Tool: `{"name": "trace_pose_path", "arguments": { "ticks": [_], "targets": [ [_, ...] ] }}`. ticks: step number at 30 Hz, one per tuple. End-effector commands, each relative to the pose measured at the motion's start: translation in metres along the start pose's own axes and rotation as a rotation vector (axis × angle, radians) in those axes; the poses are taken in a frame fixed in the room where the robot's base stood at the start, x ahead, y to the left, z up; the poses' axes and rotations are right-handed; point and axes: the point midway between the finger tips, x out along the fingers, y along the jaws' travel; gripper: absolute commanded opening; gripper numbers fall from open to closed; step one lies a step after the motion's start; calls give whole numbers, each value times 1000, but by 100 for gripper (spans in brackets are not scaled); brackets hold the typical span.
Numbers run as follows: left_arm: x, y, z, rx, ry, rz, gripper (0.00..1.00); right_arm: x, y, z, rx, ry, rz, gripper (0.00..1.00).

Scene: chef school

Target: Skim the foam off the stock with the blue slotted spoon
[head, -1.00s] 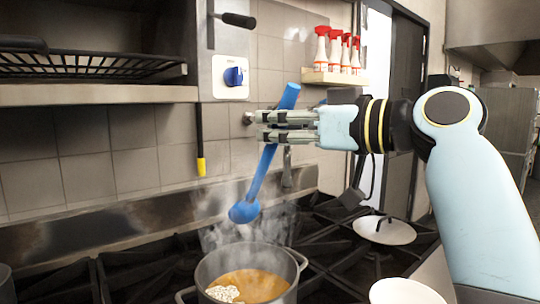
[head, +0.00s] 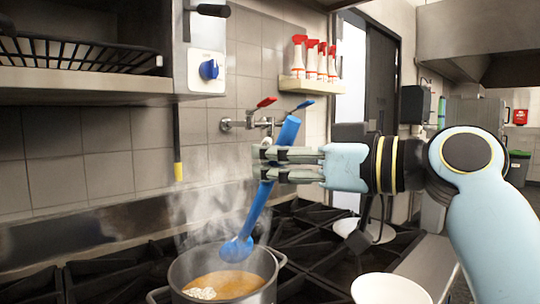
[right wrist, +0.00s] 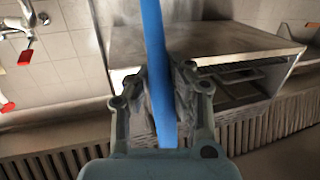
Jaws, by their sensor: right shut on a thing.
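My right gripper (head: 272,165) is shut on the handle of the blue slotted spoon (head: 259,209). The spoon hangs slanted, its bowl low at the left, in front of or over the far rim of the pot (head: 275,266); whether it touches the rim I cannot tell. The pot holds orange-brown stock (head: 232,281), with a whitish patch of foam (head: 200,293) at the near left. Steam rises from it. In the right wrist view the blue handle (right wrist: 157,70) runs between the fingers. My left gripper is not in view.
The pot stands on a black stove grate (head: 120,257). A tap with red and blue levers (head: 245,122) is on the wall behind the spoon.

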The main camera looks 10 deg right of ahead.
Motion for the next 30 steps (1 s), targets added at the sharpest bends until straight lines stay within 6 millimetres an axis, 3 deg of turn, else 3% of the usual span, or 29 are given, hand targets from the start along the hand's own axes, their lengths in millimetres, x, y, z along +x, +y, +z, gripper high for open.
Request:
{"name": "trace_pose_path", "arguments": {
  "ticks": [21,30],
  "targets": [
    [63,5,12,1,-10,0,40,41,7,72,1,1,-2,0],
    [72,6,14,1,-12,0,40,48,9,82,-1,1,-2,0]
  ]
}}
